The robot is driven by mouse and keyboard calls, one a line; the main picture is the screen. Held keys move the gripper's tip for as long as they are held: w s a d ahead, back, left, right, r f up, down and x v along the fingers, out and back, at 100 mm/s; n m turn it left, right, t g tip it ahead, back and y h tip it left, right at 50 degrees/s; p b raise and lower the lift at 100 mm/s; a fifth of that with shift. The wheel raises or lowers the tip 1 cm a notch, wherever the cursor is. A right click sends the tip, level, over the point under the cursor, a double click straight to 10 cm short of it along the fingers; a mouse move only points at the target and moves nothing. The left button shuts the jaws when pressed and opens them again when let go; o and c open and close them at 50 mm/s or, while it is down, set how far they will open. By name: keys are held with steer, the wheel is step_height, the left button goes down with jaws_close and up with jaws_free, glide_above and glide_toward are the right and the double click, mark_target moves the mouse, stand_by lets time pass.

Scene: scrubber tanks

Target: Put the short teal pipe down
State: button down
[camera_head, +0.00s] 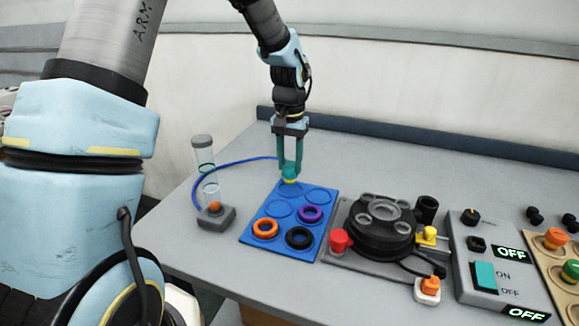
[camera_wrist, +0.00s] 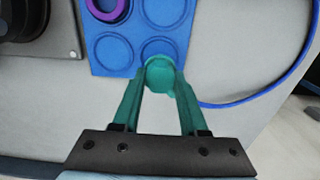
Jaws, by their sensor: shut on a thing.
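My gripper (camera_head: 290,166) has teal fingers and is shut on the short teal pipe (camera_head: 289,173). The pipe has a yellow band at its lower end. In the head view it is at the far part of the blue tray (camera_head: 268,193), near the far-left round recess. In the wrist view the pipe (camera_wrist: 160,78) sits between the fingertips of my gripper (camera_wrist: 160,72), over the edge of the blue tray (camera_wrist: 125,68). I cannot tell whether its lower end touches the tray.
The tray holds orange (camera_head: 265,229), purple (camera_head: 310,213) and black (camera_head: 299,238) rings. A black round unit (camera_head: 378,230) stands right of the tray.

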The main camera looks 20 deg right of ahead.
mark_target(290, 164)
steer(key=shift+f, duration=0.95)
steer(key=shift+f, duration=0.15)
steer(key=shift+c, duration=2.2)
jaws_free()
step_height(290, 164, up, 12)
steer(key=b, duration=0.1)
steer(key=shift+b, duration=0.4)
